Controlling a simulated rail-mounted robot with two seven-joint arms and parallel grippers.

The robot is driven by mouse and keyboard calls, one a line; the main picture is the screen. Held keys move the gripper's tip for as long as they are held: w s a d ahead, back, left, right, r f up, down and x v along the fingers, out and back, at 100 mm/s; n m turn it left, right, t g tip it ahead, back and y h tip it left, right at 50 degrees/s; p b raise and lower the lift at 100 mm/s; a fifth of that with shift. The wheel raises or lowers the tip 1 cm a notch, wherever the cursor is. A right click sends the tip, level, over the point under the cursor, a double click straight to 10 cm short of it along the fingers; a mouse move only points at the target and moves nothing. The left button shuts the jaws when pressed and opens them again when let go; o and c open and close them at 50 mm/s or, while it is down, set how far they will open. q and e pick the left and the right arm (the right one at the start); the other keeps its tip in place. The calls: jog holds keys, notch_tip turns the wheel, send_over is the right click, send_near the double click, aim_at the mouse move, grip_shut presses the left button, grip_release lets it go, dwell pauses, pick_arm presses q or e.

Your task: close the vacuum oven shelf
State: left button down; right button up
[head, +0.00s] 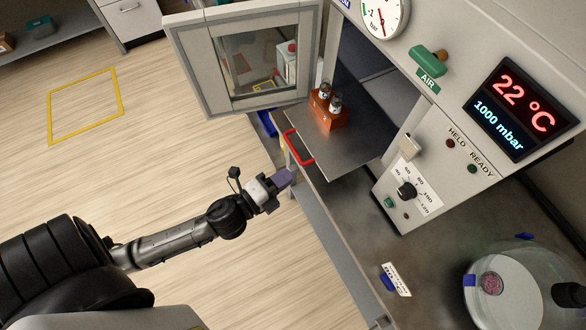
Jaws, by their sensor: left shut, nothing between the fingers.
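The vacuum oven (432,152) stands on the bench at the right, with its windowed door (200,65) swung open to the left. Its metal shelf (350,150) is pulled out of the chamber and has a red handle (298,147) on its front edge. An orange rack (327,112) with small capped vials stands on the shelf. My left gripper (284,177) is shut and empty, a little in front of and below the red handle, apart from it in the picture. My right gripper is not in view.
A gauge (383,12), a green air valve (428,60) and a lit display (520,108) are on the oven front. A round glass vessel (510,295) stands on the bench (440,245) at lower right. The floor at left is clear, with a yellow marked square (84,106).

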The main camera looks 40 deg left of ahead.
pick_arm(q)
jog(key=shift+w+d, duration=0.15)
jog(key=shift+w, duration=0.65)
jog(key=shift+w+d, duration=0.1)
jog(key=shift+w, duration=0.65)
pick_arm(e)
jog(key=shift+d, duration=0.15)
